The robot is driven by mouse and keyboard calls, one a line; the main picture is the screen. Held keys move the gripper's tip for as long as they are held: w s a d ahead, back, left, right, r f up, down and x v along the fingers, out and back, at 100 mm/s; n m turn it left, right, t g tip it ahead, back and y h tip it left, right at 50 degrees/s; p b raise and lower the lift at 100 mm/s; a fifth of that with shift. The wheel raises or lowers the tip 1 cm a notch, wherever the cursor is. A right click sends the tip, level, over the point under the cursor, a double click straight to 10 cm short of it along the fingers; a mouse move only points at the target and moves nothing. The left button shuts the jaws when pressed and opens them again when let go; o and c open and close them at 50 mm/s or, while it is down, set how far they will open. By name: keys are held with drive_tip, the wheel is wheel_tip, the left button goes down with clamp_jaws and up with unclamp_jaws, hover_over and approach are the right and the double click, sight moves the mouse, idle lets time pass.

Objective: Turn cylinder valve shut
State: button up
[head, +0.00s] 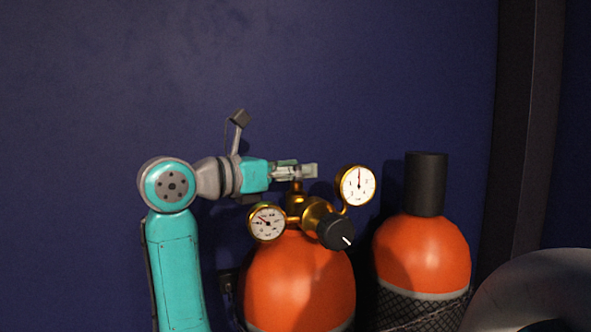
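The near orange cylinder (300,280) stands upright at the lower middle, with a brass valve body (295,203) on top. A brass stem rises from this body to my gripper (306,171), which reaches in from the left, level, right above the valve. The gripper's fingers hide the top of the stem, so I cannot see a handwheel. I cannot tell whether the fingers touch the valve or are closed on it. A brass regulator (314,213) with a black knob (335,232) with a white mark sits at the valve's front right.
Two round gauges, left (267,223) and right (356,185), flank the regulator close to my gripper. A second orange cylinder (420,255) with a black cap (427,183) stands right, with black netting. A grey curved object (540,295) fills the lower right. The dark blue wall (330,70) is behind.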

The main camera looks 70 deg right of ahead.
drive_tip(key=c, duration=0.4)
drive_tip(key=shift+m+g+y, duration=0.7)
drive_tip(key=shift+g, duration=0.2)
drive_tip(key=o, duration=1.2)
drive_tip(key=v, duration=1.2)
drive_tip(key=shift+d, duration=0.1)
